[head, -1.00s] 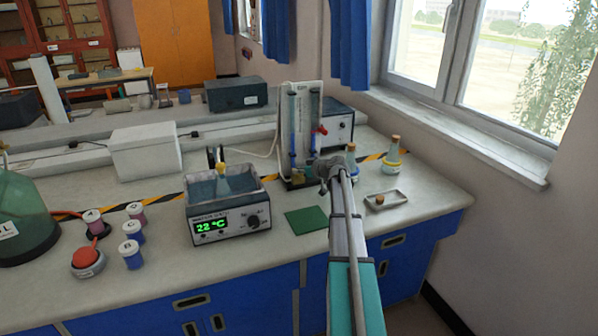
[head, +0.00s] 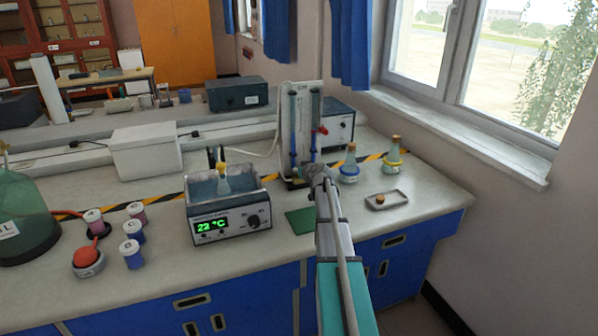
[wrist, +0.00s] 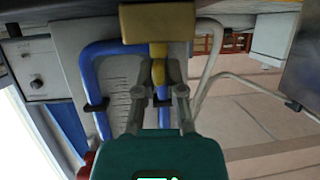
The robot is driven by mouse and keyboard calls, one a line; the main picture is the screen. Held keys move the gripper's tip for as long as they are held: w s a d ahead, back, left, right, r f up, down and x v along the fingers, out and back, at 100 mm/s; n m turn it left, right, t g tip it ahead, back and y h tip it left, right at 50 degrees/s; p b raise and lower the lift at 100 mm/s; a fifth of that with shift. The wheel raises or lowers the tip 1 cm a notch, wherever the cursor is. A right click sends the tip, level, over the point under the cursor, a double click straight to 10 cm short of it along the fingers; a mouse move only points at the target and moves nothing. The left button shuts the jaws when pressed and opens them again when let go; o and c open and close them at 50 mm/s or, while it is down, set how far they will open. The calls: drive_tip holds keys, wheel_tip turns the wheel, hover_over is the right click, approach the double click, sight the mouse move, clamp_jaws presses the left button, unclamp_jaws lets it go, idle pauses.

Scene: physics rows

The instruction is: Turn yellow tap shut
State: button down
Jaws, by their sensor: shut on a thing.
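The yellow tap (wrist: 157,23) shows in the wrist view as a wide yellow block with a narrower yellow part below it, in front of the blue tubing and grey panel. My gripper (wrist: 161,75) is shut on the narrower yellow part, one finger on each side. In the head view my gripper (head: 318,174) is at the foot of the upright panel with blue tubes (head: 301,122). My gripper and arm hide the yellow tap there. A red tap (head: 322,130) sits higher, on the panel's right side.
A water bath (head: 230,204) reading 22 °C, with a flask inside, stands left of my gripper. A green mat (head: 300,221) lies in front. Two stoppered flasks (head: 349,170) (head: 393,157) and a small tray (head: 375,204) are on the right. A grey box (head: 338,125) stands behind the panel.

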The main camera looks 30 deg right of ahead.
drive_tip(key=shift+a+m+h, duration=0.15)
drive_tip(key=shift+m+h, duration=0.45)
drive_tip(key=shift+h, duration=0.1)
drive_tip(key=c, duration=0.7)
unclamp_jaws()
drive_tip(key=shift+c, duration=0.2)
drive_tip(key=shift+n+y, duration=0.5)
